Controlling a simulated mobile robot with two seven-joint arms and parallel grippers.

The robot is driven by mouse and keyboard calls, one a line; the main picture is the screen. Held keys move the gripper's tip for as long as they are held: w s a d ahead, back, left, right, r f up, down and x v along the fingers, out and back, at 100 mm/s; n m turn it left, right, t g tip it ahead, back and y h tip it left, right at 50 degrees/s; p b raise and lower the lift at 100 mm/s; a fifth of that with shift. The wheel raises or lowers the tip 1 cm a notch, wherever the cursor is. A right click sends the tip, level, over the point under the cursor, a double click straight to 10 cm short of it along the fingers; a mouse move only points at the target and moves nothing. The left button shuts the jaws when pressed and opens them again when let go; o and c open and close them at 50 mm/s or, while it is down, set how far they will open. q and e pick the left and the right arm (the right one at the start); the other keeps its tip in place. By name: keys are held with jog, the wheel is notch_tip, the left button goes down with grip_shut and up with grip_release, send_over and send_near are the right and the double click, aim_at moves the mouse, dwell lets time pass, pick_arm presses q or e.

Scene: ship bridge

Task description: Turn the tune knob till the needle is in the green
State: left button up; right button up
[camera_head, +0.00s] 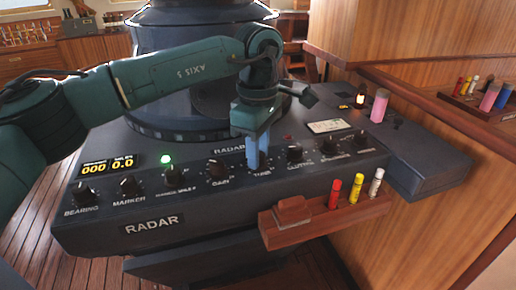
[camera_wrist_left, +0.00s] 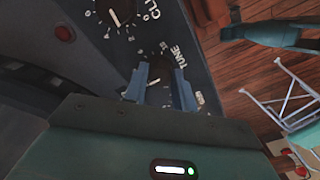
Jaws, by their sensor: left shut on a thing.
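The dark radar console (camera_head: 152,226) has a row of knobs along its front edge. My left gripper (camera_head: 258,160) points down at the tune knob, above the TUNE label, and hides the knob in the head view. In the left wrist view, the tune knob (camera_wrist_left: 158,73) sits between the two blue fingers of my left gripper (camera_wrist_left: 160,82), which is shut on it. I can make out no needle or green band in either view. A small pale plate (camera_head: 329,126) lies on the console top, its markings too small to read. My right gripper is not in view.
The gain knob (camera_head: 216,168) and clutter knob (camera_head: 295,152) flank the gripper closely. A green lamp (camera_head: 165,159) glows above the panel. A wooden rack (camera_head: 283,233) with red, yellow and white tubes juts out below. A pink cylinder (camera_head: 379,105) stands at the right.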

pick_arm(q)
jog(key=n, duration=0.4)
jog(key=n+b, duration=0.1)
jog(key=n, duration=0.7)
jog(key=shift+n+b, duration=0.4)
jog(key=shift+n, duration=1.5)
jog(key=o, duration=1)
jog(key=shift+r, duration=0.1)
